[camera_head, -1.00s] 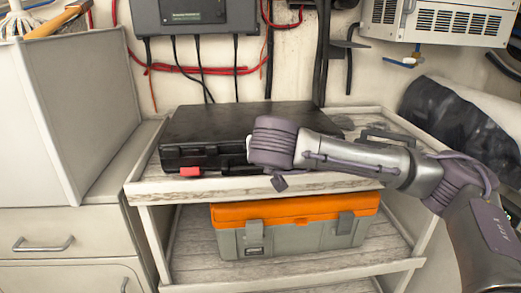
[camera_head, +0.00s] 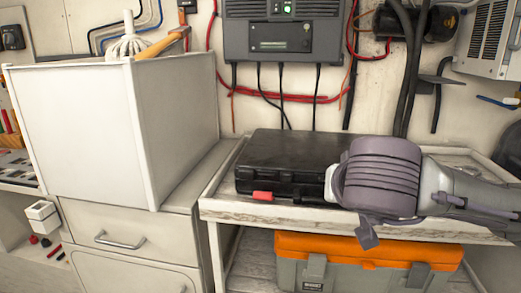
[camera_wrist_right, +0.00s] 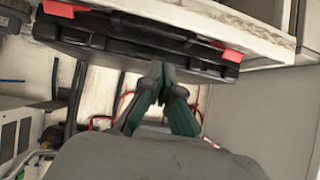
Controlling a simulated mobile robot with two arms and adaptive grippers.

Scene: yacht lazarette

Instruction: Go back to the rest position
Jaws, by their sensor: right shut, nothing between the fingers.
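My right arm (camera_head: 470,190) comes in from the right in the head view, its thick wrist in front of the shelf unit's top. Its fingers are hidden there. In the right wrist view my right gripper (camera_wrist_right: 162,75) is shut and empty, its green-dark fingertips together close to the black case (camera_wrist_right: 120,35). I cannot tell whether they touch it. The black case (camera_head: 285,160) lies flat on the top shelf, with a red latch at its front; the wrist covers its right end. My left gripper is in neither view.
An orange and grey toolbox (camera_head: 390,262) stands on the lower shelf, under my wrist. The shelf's front edge (camera_head: 275,211) runs close below my arm. A tall white bin (camera_head: 105,130) with a mop and a hammer stands left, on a drawer cabinet (camera_head: 130,235).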

